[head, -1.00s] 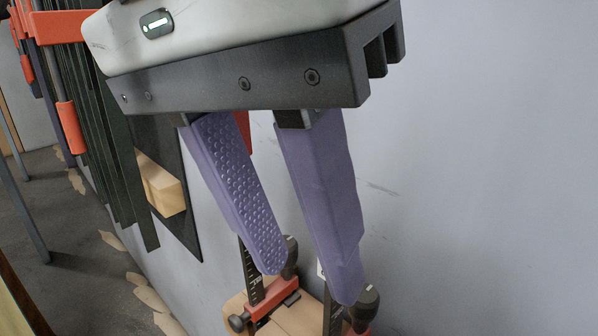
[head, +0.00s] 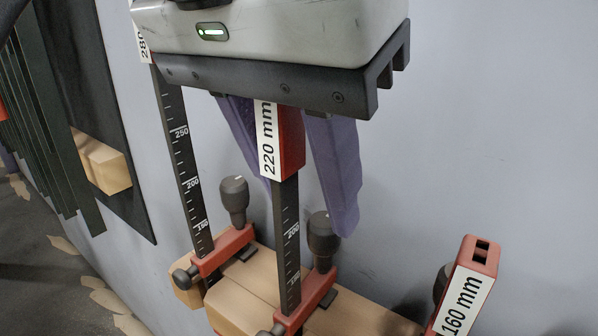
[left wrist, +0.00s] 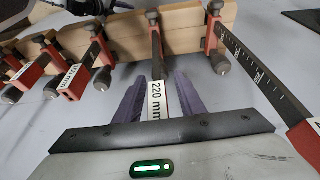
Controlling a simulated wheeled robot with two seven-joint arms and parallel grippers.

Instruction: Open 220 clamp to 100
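The 220 clamp (head: 268,140) stands upright with a red head, a white "220 mm" label and a dark scaled bar. Its red sliding jaw (head: 308,299) with a dark handle (head: 322,240) sits low on the bar, below the 200 mark, at the wooden block. My left gripper (head: 303,205) has its two purple fingers on either side of the clamp's head. In the left wrist view the label lies between the fingers (left wrist: 160,80), with narrow gaps showing, so the gripper looks open. The left finger is partly hidden behind the clamp in the head view.
A 280 clamp (head: 184,150) stands close on the left and a 160 mm clamp (head: 464,300) on the right. All are along a wooden block (head: 245,300) by the grey wall. A dark panel with dark strips hangs at the left.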

